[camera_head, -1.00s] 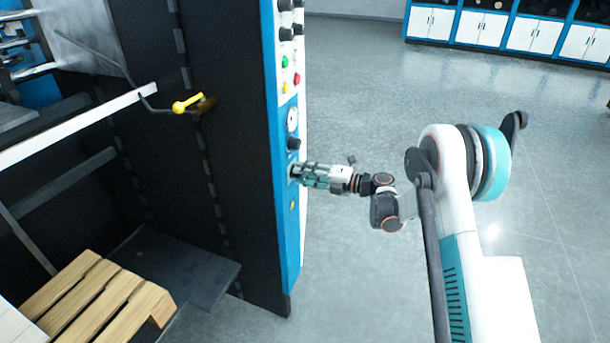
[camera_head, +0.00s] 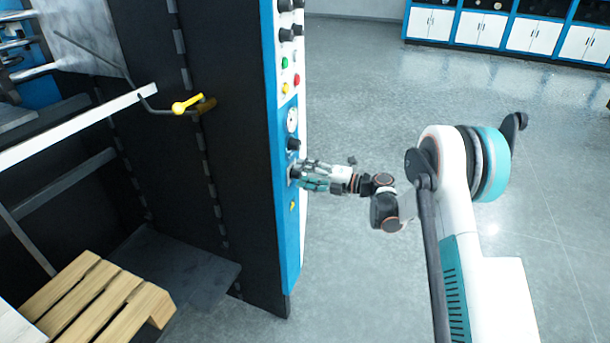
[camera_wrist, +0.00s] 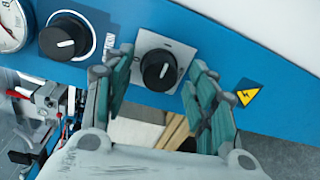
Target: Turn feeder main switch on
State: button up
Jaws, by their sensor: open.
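The main switch (camera_wrist: 158,70) is a black rotary knob with a white mark on a square grey plate, set in the blue control panel (camera_head: 288,240). In the wrist view it lies between and just beyond the fingertips of my gripper (camera_wrist: 156,85). My gripper is open, one teal-padded finger on each side of the knob; I cannot tell if either touches it.
Another black knob (camera_wrist: 64,37) and a white dial gauge (camera_wrist: 12,24) sit left of the switch in the wrist view. A yellow warning triangle (camera_wrist: 248,93) sits to the right. A wooden pallet (camera_head: 95,300) lies at lower left.

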jog(key=shift+d, duration=0.1)
jog(key=v, duration=1.1)
jog(key=shift+s+d, duration=0.2)
jog(key=shift+d, duration=0.15)
